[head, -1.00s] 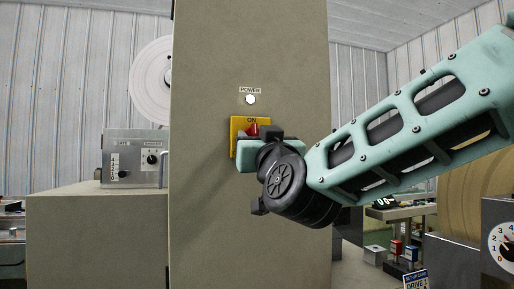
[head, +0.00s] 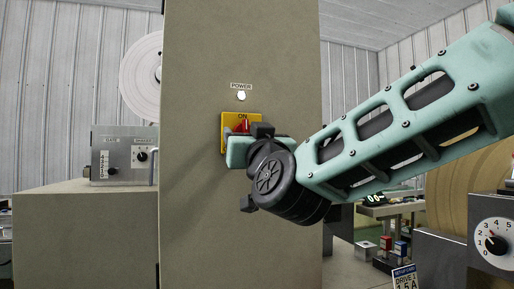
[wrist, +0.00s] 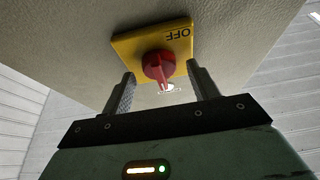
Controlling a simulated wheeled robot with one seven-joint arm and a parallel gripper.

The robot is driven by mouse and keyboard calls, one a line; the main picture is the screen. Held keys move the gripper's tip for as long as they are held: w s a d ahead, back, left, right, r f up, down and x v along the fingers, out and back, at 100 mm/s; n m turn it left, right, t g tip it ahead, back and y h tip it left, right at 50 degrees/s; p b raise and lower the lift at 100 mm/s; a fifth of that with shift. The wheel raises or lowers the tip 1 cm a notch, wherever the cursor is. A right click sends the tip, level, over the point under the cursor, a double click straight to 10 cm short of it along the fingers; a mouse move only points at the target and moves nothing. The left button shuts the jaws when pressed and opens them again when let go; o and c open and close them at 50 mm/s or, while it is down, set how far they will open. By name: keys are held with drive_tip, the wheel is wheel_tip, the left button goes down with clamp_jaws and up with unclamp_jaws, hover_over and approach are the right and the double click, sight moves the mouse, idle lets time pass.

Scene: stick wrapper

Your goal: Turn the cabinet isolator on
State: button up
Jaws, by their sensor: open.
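The cabinet isolator is a red rotary knob (head: 244,126) on a yellow plate (head: 228,121) on the cabinet's front, with ON printed at the plate's top. In the wrist view the knob (wrist: 158,66) lies between the two fingers of my gripper (wrist: 164,90), with visible gaps on both sides. Its ridge runs roughly up and down in that view, slightly tilted. OFF reads upside down at the plate's upper right (wrist: 181,34). My gripper (head: 240,141) is open at the plate, and in the head view it hides the knob's lower part.
The tall beige cabinet (head: 210,60) carries a pale round lamp (head: 241,96) under a POWER label. A grey control box (head: 120,165) stands on a lower unit at left. A dial panel (head: 492,240) and a small table with equipment (head: 392,211) are at right.

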drive_tip(key=b+v, duration=0.2)
drive_tip(key=v, duration=1.5)
drive_tip(key=shift+f, duration=0.1)
drive_tip(key=s+a+f+n+g+y, duration=0.1)
drive_tip(key=a+f+n+g+y, duration=0.3)
drive_tip(key=f+g, duration=0.95)
drive_tip(key=s+d+f+n+g+h, duration=0.1)
drive_tip(key=s+d+f+h, duration=0.15)
drive_tip(key=f, duration=0.55)
drive_tip(key=s+d+f+g+h, duration=0.1)
drive_tip(key=s+f+g+h, duration=0.15)
drive_tip(key=f, duration=0.45)
drive_tip(key=s+d+f+g+h, duration=0.5)
drive_tip(key=s+d+f, duration=0.1)
drive_tip(key=s+d, duration=0.35)
wheel_tip(320, 180, up, 14)
drive_tip(key=p, duration=1.4)
drive_tip(key=shift+d+m+p, duration=0.2)
drive_tip(key=shift+m+p, duration=0.1)
drive_tip(key=shift+p, duration=0.05)
